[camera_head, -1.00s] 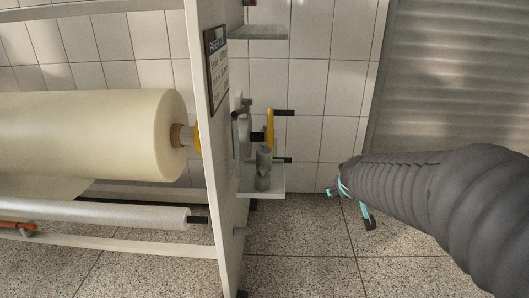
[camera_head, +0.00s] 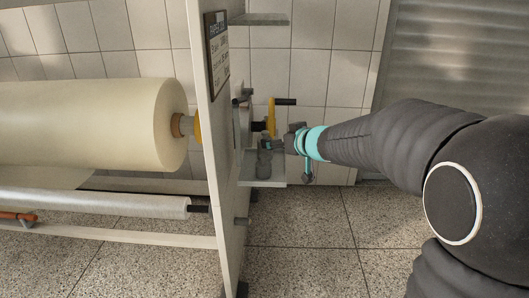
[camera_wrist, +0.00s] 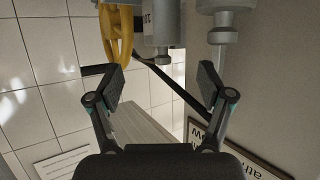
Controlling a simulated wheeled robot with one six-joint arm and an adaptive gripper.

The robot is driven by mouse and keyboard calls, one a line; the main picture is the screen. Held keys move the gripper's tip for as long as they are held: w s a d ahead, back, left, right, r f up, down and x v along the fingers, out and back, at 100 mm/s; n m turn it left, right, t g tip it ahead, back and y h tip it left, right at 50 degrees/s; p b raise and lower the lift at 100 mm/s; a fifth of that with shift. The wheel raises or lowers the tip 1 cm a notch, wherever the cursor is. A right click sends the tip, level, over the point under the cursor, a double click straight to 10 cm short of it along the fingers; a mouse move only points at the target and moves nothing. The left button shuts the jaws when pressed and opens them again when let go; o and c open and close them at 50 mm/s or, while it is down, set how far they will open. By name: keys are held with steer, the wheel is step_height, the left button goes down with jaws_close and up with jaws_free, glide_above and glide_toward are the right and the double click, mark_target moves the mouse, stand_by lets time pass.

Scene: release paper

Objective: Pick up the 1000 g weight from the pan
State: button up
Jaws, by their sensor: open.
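The grey weight (camera_head: 264,165) stands upright on the small pale pan (camera_head: 262,183) at the right side of the paper stand in the head view. My gripper (camera_head: 271,143) is at the weight's upper end and hides part of it. Whether they touch I cannot tell. In the wrist view my gripper (camera_wrist: 159,86) is open, with nothing between its two spread fingers. Two grey cylindrical parts hang into the top of that view; I cannot tell which is the weight. The weight's marking is not readable.
A yellow handle (camera_head: 270,115) with black grips is just above my gripper; a yellow part (camera_wrist: 118,35) shows in the wrist view. The stand's upright panel (camera_head: 222,160) is close on the left, with a large paper roll (camera_head: 90,125) beyond. A shelf (camera_head: 260,19) is above.

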mark_target(264, 133)
steer(key=x, duration=0.2)
steer(key=shift+w+a+f, duration=0.1)
steer(key=shift+w+a, duration=0.05)
steer(key=shift+w, duration=0.1)
steer(key=shift+b+x, duration=1.15)
steer(key=shift+x, duration=1.5)
steer(key=shift+s+a, duration=0.1)
steer(key=shift+a, duration=0.05)
